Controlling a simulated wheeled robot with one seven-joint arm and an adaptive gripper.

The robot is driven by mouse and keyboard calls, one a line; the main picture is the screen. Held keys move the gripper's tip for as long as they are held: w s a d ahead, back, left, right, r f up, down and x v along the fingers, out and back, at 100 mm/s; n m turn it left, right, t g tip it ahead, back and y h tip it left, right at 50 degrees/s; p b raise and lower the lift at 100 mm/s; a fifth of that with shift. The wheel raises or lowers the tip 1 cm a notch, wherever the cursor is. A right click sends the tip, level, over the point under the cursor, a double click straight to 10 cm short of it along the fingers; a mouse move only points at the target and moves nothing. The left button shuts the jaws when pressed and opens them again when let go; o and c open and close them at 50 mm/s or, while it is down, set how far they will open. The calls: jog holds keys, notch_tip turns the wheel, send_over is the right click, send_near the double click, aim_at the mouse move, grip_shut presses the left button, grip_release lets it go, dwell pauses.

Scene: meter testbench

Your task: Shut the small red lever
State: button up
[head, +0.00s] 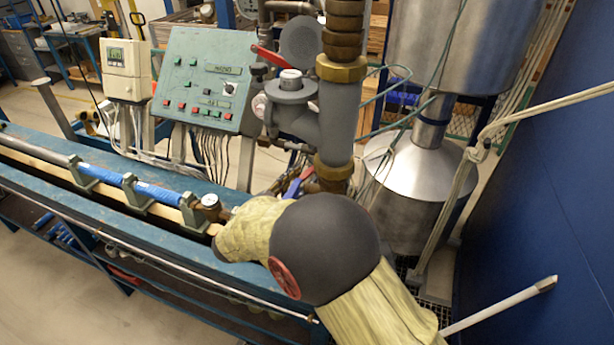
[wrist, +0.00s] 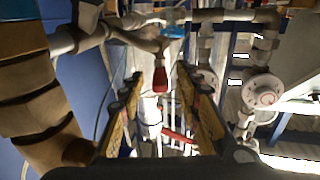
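A red lever (head: 268,57) sticks out to the left of the upright grey pipe in the head view. In the wrist view a short dark red handle (wrist: 160,80) hangs from pipework, in line with the gap between my fingers. A longer bright red bar (wrist: 177,136) lies farther down between the fingers. I cannot tell which of these matches the lever in the head view. My gripper (wrist: 161,74) is open, with a finger on each side of the red handle in the picture. Contact is not visible. In the head view my arm hides the gripper.
A brass-fitted grey pipe (head: 338,120) with a valve body stands behind my arm. A green control panel (head: 203,80) is at left and a steel tank (head: 415,185) at right. The blue bench (head: 130,235) runs along the left. A round white dial (wrist: 264,92) sits right of my fingers.

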aim_at(310, 171)
jog(key=shift+x, duration=1.15)
jog(key=shift+c, duration=1.1)
grip_shut()
